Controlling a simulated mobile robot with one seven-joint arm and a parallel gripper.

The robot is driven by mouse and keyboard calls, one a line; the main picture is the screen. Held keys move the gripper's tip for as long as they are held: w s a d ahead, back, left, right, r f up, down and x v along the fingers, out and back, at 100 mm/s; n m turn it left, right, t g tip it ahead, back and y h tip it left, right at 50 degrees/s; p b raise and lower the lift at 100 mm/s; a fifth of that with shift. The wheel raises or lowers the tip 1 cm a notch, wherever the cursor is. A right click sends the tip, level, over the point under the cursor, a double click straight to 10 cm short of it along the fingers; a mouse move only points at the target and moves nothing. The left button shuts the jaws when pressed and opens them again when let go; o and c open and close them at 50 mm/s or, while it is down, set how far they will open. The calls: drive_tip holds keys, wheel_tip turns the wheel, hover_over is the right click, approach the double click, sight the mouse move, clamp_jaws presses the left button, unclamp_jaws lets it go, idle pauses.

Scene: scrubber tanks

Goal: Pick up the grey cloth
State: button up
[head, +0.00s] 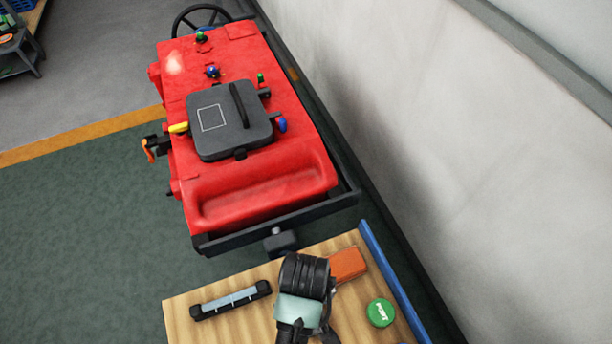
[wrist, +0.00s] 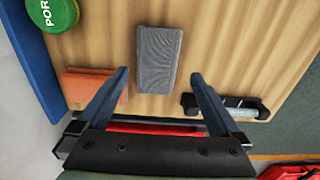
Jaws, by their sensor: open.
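The grey cloth (wrist: 158,60) shows in the wrist view as a flat, ribbed rectangle lying on the wooden table top. My gripper (wrist: 160,75) is open, with one finger on each side of the picture. The near end of the cloth appears between the fingertips, and the rest extends beyond them. I see no contact, and the height of the fingers above the cloth is hard to judge. In the head view my arm covers that part of the table and I cannot make out the cloth.
An orange block (head: 348,264) and a round green lid (head: 380,312) lie near the table's blue edge strip (head: 395,283). A black tool with a pale blue bar (head: 230,300) lies on the other side. A red scrubber machine (head: 255,180) stands beyond the table, beside a wall.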

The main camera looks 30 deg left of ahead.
drive_tip(key=shift+w+f+p, duration=0.2)
drive_tip(key=shift+f, duration=1.4)
drive_tip(key=shift+w+f+p, duration=0.15)
drive_tip(key=shift+f+p, duration=0.05)
drive_tip(key=shift+f, duration=1.35)
drive_tip(key=c, duration=1.1)
wheel_tip(320, 180, up, 10)
drive_tip(key=o, duration=0.7)
drive_tip(key=c, duration=0.5)
drive_tip(key=shift+w, duration=0.15)
